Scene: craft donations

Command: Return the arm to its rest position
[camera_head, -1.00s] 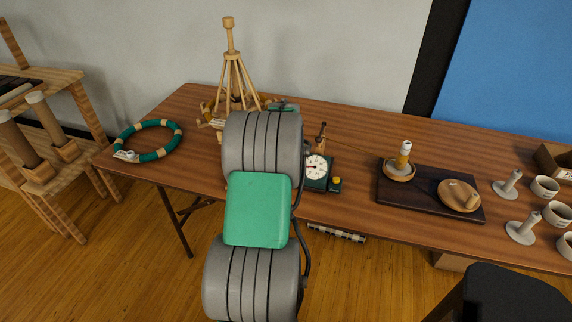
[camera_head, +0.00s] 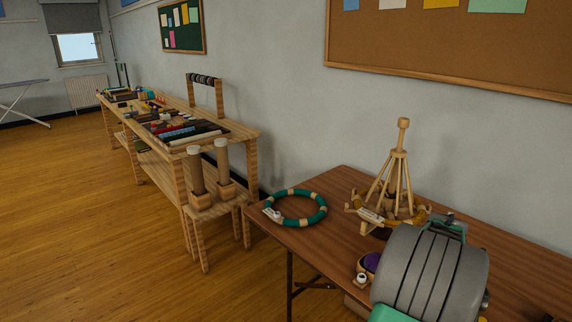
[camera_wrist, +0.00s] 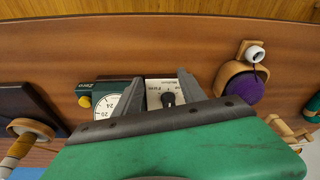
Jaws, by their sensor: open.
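My gripper (camera_wrist: 160,78) is open in the wrist view, its two dark fingers spread over the wooden table (camera_wrist: 60,50). I cannot tell the height of the fingers above these. No object is visibly held. In the head view my grey arm link covers the table's lower right part and hides the fingertips.
A wooden stand (camera_head: 403,165) rises close behind my arm. A purple ball in a wooden holder (camera_wrist: 242,88) lies beside my gripper. A teal ring (camera_head: 298,207) lies near the table's left end.

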